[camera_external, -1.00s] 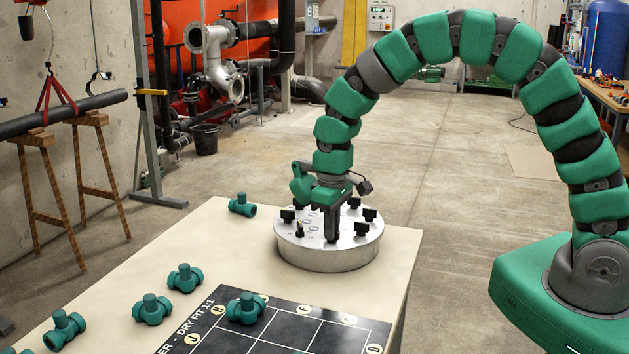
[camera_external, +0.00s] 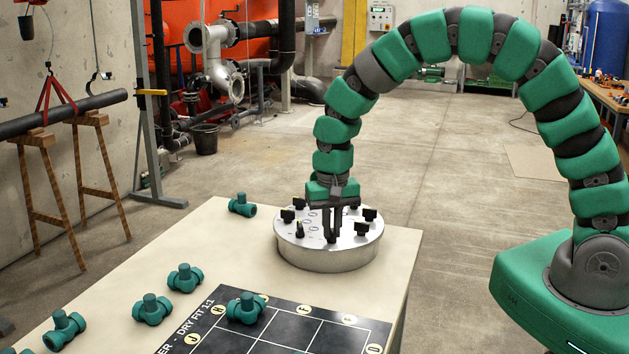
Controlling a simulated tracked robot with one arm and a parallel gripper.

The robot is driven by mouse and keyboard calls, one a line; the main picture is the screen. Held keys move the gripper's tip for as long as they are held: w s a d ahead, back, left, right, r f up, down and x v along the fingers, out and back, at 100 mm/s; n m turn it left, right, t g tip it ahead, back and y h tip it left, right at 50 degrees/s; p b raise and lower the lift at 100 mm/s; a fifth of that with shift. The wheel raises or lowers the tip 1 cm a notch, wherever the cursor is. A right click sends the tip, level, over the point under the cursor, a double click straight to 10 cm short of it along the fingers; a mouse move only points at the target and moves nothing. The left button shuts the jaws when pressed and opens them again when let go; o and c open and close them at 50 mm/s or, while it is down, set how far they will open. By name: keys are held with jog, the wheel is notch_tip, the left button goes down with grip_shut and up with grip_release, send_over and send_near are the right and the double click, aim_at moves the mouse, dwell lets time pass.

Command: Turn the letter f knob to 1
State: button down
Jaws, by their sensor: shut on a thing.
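A round silver panel (camera_external: 330,258) with several black knobs on its top stands on the light table. My gripper (camera_external: 331,238) points down over the front middle of the panel, its fingers close together around a knob there. The fingers hide that knob, and its letter and pointer cannot be read. Other black knobs stand around it: one at the left (camera_external: 287,216), one at the front left (camera_external: 299,231), one at the front right (camera_external: 361,229) and one at the right (camera_external: 370,214).
A black layout board (camera_external: 285,329) lies at the table's front, with a green pipe fitting (camera_external: 246,308) on it. Several other green fittings, such as one at the back (camera_external: 242,205), lie on the table (camera_external: 215,255). The table around the panel is clear.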

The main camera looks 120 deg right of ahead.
aim_at(332, 229)
jog(key=shift+m, duration=0.5)
jog(key=c, duration=1.5)
grip_release()
jog(key=shift+r, duration=0.1)
notch_tip(332, 229, up, 14)
jog(key=shift+f, duration=0.25)
jog(key=shift+w, duration=0.15)
